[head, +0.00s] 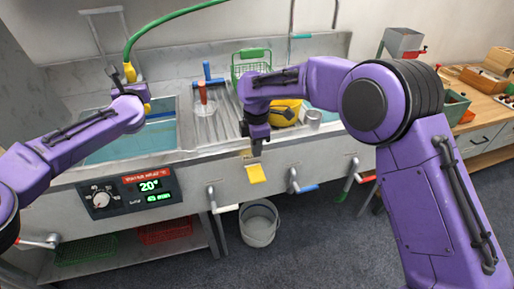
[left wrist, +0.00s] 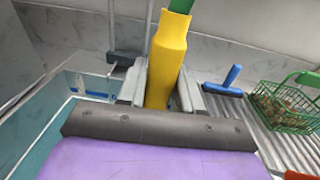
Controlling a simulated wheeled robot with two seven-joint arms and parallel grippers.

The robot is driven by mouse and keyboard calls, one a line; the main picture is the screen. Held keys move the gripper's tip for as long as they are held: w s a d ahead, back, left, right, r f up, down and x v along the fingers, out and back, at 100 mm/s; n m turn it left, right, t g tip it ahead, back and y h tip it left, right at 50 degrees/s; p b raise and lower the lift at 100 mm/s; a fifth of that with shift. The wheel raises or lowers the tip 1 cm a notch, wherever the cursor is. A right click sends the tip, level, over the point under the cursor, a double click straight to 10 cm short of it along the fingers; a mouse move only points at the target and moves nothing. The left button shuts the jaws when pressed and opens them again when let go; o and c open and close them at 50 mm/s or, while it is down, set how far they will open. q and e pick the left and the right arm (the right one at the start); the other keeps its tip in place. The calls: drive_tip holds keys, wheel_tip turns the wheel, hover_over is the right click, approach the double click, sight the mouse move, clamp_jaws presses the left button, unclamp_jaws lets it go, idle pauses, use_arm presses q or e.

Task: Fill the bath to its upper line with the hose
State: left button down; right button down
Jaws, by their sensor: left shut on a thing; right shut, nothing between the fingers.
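The bath (head: 165,96) is the left basin, holding blue-green water (head: 130,149); a blue line (head: 160,115) shows on its wall. In the left wrist view, a blue line (left wrist: 92,93) also shows above the water. My left gripper (head: 130,82) is shut on the hose's yellow nozzle (left wrist: 167,60), near the bath's back left. The green hose (head: 165,19) rises from it. No water stream is visible. My right gripper (head: 255,150) is shut and empty, just above a yellow lever (head: 256,173) at the sink's front; whether they touch is unclear.
A drainboard (head: 208,125) holds a blue-handled tool (head: 207,72), a green basket (head: 250,66) and a yellow object (head: 285,112). White, blue and red levers line the front. A bucket (head: 259,226) stands below. The panel (head: 130,192) reads 20°.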

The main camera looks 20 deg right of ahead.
sight(258, 181)
wheel_tip(258, 181, down, 10)
drive_tip(key=shift+f, duration=0.1)
idle(0.4)
drive_tip(key=t, duration=0.1)
drive_tip(key=s+f+t, duration=0.1)
drive_tip(key=shift+f+t, duration=0.25)
drive_tip(key=shift+t, duration=0.05)
drive_tip(key=shift+s+f, duration=0.2)
drive_tip(key=shift+f, duration=0.6)
drive_tip(key=shift+s+f, duration=0.1)
drive_tip(key=shift+s, duration=0.1)
idle(0.8)
drive_tip(key=shift+w, duration=0.1)
idle(4.7)
